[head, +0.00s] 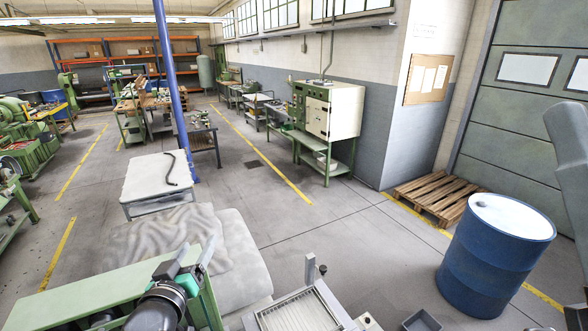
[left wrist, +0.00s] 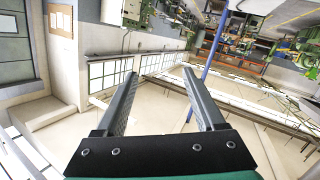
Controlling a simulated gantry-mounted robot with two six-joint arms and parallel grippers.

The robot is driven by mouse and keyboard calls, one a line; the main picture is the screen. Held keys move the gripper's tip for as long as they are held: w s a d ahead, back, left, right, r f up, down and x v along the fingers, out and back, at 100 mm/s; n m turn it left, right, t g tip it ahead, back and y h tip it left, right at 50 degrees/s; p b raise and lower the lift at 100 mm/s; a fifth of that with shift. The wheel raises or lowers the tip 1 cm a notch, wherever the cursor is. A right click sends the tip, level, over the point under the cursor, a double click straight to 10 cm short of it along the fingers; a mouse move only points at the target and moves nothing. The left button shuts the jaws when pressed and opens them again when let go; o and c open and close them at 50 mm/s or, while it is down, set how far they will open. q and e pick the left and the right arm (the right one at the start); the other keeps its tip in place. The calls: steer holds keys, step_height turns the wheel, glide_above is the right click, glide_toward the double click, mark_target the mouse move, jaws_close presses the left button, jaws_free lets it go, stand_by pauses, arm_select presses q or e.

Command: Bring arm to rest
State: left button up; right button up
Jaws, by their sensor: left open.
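My left gripper (head: 190,262) is at the lower left of the head view, raised in front of a green-framed machine (head: 95,290) and a rumpled grey cover (head: 165,235). In the left wrist view the two fingers of this gripper (left wrist: 160,95) stand wide apart with nothing between them. Beyond them that view shows the hall tilted over, with windows and ceiling. My right gripper is not seen; a grey arm link of mine shows at the right edge of the head view.
A tray with a slatted surface (head: 300,312) is at the bottom middle. A blue barrel (head: 495,255) stands at the right beside a wooden pallet (head: 440,192). A white table (head: 157,175) with a dark curved item is beyond the cover. Open floor (head: 330,225) lies in the middle.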

arm_select(q)
steer(key=s+d+r+m+t+h, duration=0.1)
steer(key=s+d+r+t, duration=0.3)
steer(key=r, duration=0.7)
steer(key=s+a+r+m+t, duration=0.15)
steer(key=s+r, duration=0.35)
steer(key=r, duration=0.6)
steer(key=s+d+r+m+t+h, duration=0.1)
steer(key=s+r+t, duration=0.4)
steer(key=s+r, duration=0.5)
steer(key=s+m, duration=0.1)
steer(key=s, duration=0.3)
steer(key=shift+s+r+t+h, duration=0.3)
steer(key=shift+s+r+t, duration=0.05)
